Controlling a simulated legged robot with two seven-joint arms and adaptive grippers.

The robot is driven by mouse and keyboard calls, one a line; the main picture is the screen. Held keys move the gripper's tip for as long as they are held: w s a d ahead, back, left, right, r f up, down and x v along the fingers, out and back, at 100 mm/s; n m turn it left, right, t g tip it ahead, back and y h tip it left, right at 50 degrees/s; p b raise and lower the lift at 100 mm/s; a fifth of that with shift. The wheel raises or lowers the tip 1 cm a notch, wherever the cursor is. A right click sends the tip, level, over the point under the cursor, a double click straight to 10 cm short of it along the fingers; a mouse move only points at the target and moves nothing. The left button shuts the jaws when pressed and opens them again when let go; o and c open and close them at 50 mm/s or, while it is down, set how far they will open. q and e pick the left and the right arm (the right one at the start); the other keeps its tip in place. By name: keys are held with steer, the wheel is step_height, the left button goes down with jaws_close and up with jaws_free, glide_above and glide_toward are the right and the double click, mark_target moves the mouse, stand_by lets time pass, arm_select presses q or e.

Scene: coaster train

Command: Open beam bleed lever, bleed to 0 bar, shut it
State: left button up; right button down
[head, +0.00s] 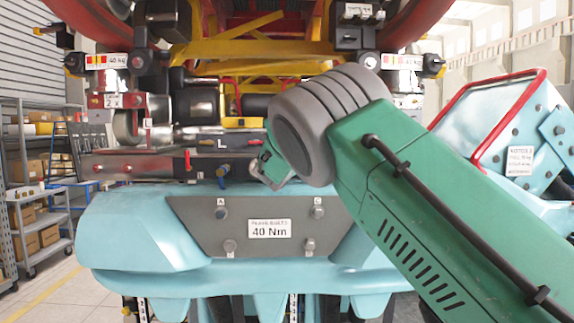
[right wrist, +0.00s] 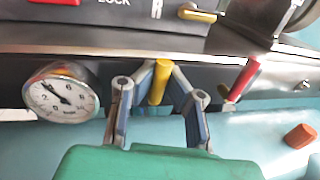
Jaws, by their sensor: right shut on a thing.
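My right gripper (right wrist: 158,88) is shut on a yellow lever (right wrist: 157,82). The lever stands between its two fingertips, in front of a dark metal beam (right wrist: 215,72). In the head view the right gripper (head: 266,165) is at the beam, partly hidden by my green forearm. A round white pressure gauge (right wrist: 61,93) sits on the beam to the left of the gripper. Its black needle points up and left, and the exact reading is too small to tell. My left gripper is not in view.
A red lever (right wrist: 243,80) stands just right of the gripper. Another yellow handle (right wrist: 198,15) is above, beside a LOCK marking. A red-brown knob (right wrist: 299,136) is at lower right. In the head view, a grey panel marked 40 Nm (head: 268,228) lies below the beam.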

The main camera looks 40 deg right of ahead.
mark_target(295, 183)
steer(key=m+b, duration=0.1)
steer(key=f+m+b, duration=0.1)
steer(key=b, duration=0.1)
steer(key=shift+s+d+f+m+g+y, duration=0.1)
steer(key=shift+d+f+m+g+y, duration=0.1)
steer(key=shift+m+g+y, duration=0.1)
steer(key=m, duration=0.1)
steer(key=m+b, duration=0.2)
steer(key=shift+s+d+f+y, duration=0.15)
steer(key=shift+s+d+y, duration=0.1)
steer(key=shift+y, duration=0.15)
steer(key=m, duration=0.1)
steer(key=m+y+b, duration=0.1)
steer(key=m, duration=0.1)
steer(key=m+b, duration=0.1)
steer(key=m, duration=0.1)
steer(key=shift+s+d+f, duration=0.2)
steer(key=shift+d+f, duration=0.15)
steer(key=shift+f, duration=0.05)
steer(key=m, duration=0.2)
steer(key=f+m+y+b, duration=0.1)
steer(key=m, duration=0.1)
steer(key=shift+s+d+t+y, duration=0.1)
steer(key=shift+t+y, duration=0.2)
steer(key=shift+t, duration=0.1)
steer(key=shift+m+b, duration=0.3)
steer(key=shift+m, duration=0.1)
steer(key=c, duration=1.6)
jaws_free()
steer(key=shift+r, duration=0.2)
